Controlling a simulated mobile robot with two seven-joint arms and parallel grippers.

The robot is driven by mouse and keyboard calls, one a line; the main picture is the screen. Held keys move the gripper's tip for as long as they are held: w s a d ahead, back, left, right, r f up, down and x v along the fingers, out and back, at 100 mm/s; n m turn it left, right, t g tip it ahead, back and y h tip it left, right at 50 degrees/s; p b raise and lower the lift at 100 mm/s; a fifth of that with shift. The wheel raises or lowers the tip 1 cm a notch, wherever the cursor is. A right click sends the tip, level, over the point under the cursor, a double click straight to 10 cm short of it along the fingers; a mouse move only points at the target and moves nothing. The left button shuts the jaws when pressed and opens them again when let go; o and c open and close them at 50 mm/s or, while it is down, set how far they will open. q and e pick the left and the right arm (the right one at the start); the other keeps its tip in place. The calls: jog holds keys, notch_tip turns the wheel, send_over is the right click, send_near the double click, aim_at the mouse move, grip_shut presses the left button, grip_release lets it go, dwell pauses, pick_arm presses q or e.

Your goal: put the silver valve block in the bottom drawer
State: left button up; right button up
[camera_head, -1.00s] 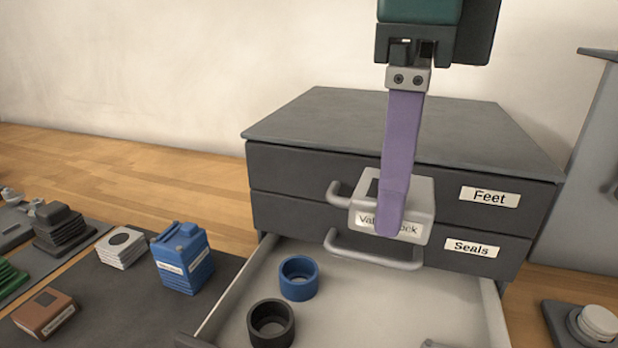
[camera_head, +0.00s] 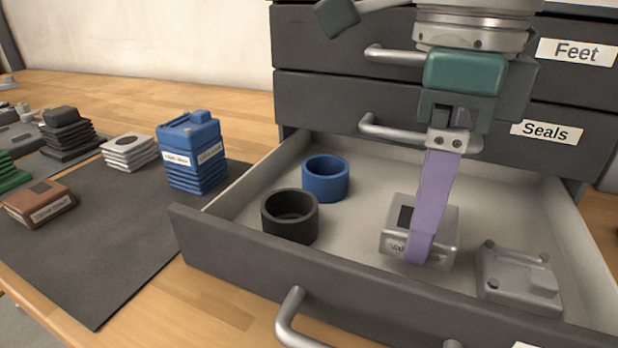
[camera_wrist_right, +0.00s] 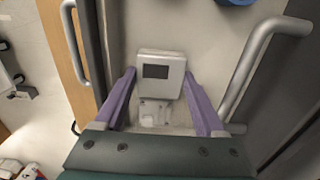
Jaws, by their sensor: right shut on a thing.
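The silver valve block (camera_head: 447,230) is a light grey box with a dark square on top and a partly covered label. It is inside the open bottom drawer (camera_head: 350,255), low over its floor; I cannot tell if it touches. My right gripper (camera_head: 421,247), with purple fingers, is shut on it from above. In the right wrist view the block (camera_wrist_right: 161,75) sits between the two fingers of the gripper (camera_wrist_right: 160,80). My left gripper is not in view.
The drawer also holds a blue ring (camera_head: 325,180), a black ring (camera_head: 289,217) and a grey plate-like part (camera_head: 517,280) right of the block. The Seals drawer (camera_head: 320,105) and Feet drawer (camera_head: 320,40) above are shut. A blue block stack (camera_head: 190,155) stands on the dark mat (camera_head: 110,255) at left.

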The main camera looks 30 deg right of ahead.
jog(key=shift+f+b, duration=0.6)
jog(key=shift+f, duration=0.8)
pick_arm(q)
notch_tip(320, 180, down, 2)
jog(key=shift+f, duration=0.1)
pick_arm(e)
jog(key=o, duration=1.6)
jog(key=shift+c, duration=0.2)
jog(key=shift+r, duration=0.1)
jog(key=shift+r+p, duration=0.25)
jog(key=shift+p, duration=0.15)
pick_arm(q)
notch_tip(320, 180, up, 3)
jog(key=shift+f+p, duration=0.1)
jog(key=shift+p, duration=1)
pick_arm(e)
notch_tip(320, 180, up, 12)
jog(key=shift+f, duration=0.1)
